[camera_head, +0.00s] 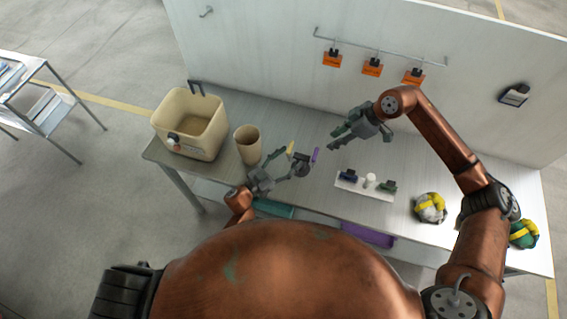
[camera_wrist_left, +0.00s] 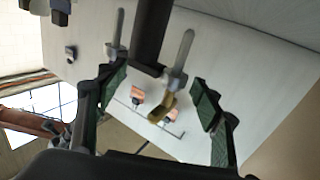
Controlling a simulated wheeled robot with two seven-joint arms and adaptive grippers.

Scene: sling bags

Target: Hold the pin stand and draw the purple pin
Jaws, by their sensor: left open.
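The pin stand (camera_head: 301,167) is a small dark piece on the table, with a purple pin (camera_head: 315,155) at its right and a yellow pin (camera_head: 290,148) at its upper left. My left gripper (camera_head: 291,163) is open, its fingers on either side of the stand; contact is unclear. In the left wrist view its green-padded fingers (camera_wrist_left: 160,97) are wide apart, with a dark post (camera_wrist_left: 152,32) and a yellowish piece between them. My right gripper (camera_head: 334,140) is up and to the right of the purple pin, apart from it, fingertips pointing down-left; its opening is too small to judge.
A beige bin (camera_head: 190,128) and tan cup (camera_head: 247,145) stand left of the stand. A white tray (camera_head: 363,190) with small items lies to the right, then a grey-yellow bundle (camera_head: 430,208). Orange tags (camera_head: 372,68) hang from a wall rail behind.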

